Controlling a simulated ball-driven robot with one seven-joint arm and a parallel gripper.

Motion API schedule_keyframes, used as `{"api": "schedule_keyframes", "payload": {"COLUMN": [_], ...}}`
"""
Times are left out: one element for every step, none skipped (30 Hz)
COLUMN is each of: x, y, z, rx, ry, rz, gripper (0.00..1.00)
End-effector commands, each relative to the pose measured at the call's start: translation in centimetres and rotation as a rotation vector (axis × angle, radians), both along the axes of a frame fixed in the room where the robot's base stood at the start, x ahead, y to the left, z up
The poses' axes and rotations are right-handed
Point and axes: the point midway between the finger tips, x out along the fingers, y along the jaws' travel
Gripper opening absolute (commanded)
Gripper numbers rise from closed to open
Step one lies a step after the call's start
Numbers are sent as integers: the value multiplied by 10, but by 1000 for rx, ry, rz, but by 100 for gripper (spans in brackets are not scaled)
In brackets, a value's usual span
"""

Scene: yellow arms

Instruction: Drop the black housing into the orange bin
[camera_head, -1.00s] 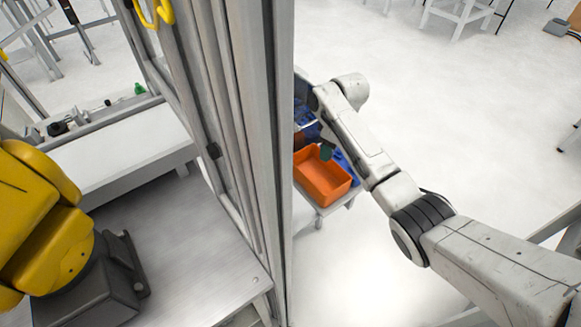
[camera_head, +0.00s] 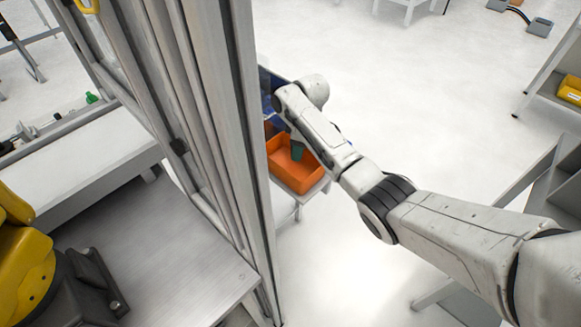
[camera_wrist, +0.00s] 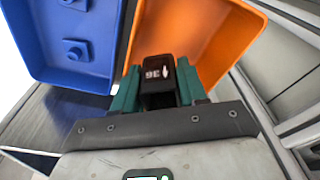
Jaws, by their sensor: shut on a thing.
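The black housing (camera_wrist: 158,76), with white marks on its face, sits between the two green fingers of my gripper (camera_wrist: 158,88) in the wrist view. The fingers are shut on it. The orange bin (camera_wrist: 215,40) lies just beyond the housing in that view, and its inner wall shows behind the fingers. In the head view the orange bin (camera_head: 312,177) stands on a small stand beside the grey frame post, and my gripper (camera_head: 297,152) is over it. The housing cannot be made out in the head view. Whether it is below the bin's rim I cannot tell.
A blue bin (camera_wrist: 70,45) with a few blue parts in it stands left of the orange bin. The tall grey frame post (camera_head: 225,120) rises close left of the bins. A yellow arm (camera_head: 20,250) stands on a metal table at the left.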

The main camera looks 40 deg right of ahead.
Motion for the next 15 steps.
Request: {"api": "schedule_keyframes", "payload": {"x": [0, 0, 0, 0, 0, 0, 0, 0, 0, 0, 0, 0, 0, 0, 0], "y": [0, 0, 0, 0, 0, 0, 0, 0, 0, 0, 0, 0, 0, 0, 0], "z": [-2, -2, -2, -1, -1, -1, -1, -1, -1, -1, -1, -1, -1, -1, -1], "rx": [-1, -1, -1, -1, -1, -1, -1, -1, -1, -1, -1, -1, -1, -1, -1], "ry": [-1, -1, -1, -1, -1, -1, -1, -1, -1, -1, -1, -1, -1, -1, -2], "rz": [0, 0, 0, 0, 0, 0, 0, 0, 0, 0, 0, 0, 0, 0, 0], "gripper": [13, 13, 13, 13, 13, 13, 13, 13, 46, 49, 52, 55, 58, 61, 65]}}
